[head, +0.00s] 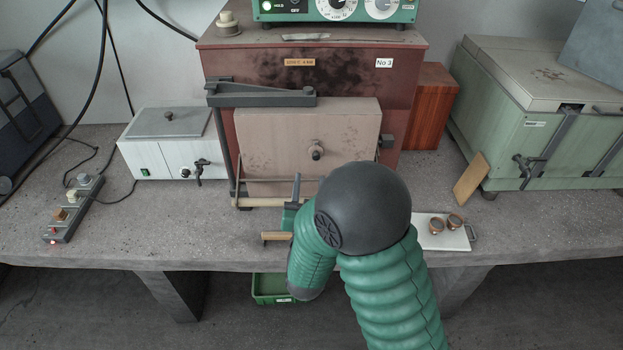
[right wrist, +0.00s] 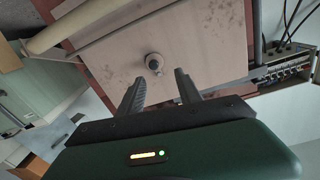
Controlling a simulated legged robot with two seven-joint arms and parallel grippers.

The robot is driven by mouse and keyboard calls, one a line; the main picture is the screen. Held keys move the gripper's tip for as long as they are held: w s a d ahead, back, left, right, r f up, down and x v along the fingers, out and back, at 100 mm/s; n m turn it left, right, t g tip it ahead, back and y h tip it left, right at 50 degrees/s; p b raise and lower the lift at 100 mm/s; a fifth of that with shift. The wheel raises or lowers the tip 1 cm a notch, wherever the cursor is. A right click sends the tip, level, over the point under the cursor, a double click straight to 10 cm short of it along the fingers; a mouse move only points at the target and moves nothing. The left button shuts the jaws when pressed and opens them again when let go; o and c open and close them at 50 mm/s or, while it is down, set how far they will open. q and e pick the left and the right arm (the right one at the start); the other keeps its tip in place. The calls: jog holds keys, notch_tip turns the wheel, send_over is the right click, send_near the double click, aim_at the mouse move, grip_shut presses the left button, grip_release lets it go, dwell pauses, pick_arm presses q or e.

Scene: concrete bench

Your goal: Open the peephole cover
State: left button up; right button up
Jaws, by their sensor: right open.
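The peephole cover (head: 316,152) is a small round metal piece with a knob on the beige door (head: 270,130) of the brown furnace. In the right wrist view the peephole cover (right wrist: 154,63) shows just beyond my fingertips, roughly centred between them. I cannot tell whether it covers the hole. My right gripper (right wrist: 159,76) is open and empty, pointing at the door, and appears apart from the cover. In the head view my right arm hides most of this gripper (head: 297,185), which is in front of and below the cover. My left gripper is not in view.
A dark latch arm (head: 262,95) crosses the door's top left. A pale bar (head: 258,202) runs along the door's bottom. A white box (head: 168,145) stands left, a green chest (head: 540,140) right. A white tray (head: 440,240) holds two small cups.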

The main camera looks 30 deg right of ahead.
aim_at(317, 158)
jog(key=x, duration=0.2)
jog(key=d+x, duration=0.1)
jog(key=x, duration=0.2)
jog(key=s+x, duration=0.1)
jog(key=x, duration=0.2)
jog(key=shift+w+d+f+p, duration=0.2)
jog(key=shift+d+f+p, duration=0.1)
jog(key=shift+d+p, duration=0.1)
jog(key=shift+w+d, duration=0.1)
jog(key=shift+d, duration=0.25)
jog(key=shift+a+r, duration=0.15)
jog(key=shift+a, duration=0.55)
jog(key=shift+c, duration=0.3)
jog(key=shift+a+r, duration=0.1)
jog(key=shift+a, duration=0.3)
jog(key=c, duration=0.5)
jog(key=shift+c, duration=1.1)
jog(key=shift+s+d, duration=0.2)
jog(key=shift+d, duration=0.35)
grip_shut()
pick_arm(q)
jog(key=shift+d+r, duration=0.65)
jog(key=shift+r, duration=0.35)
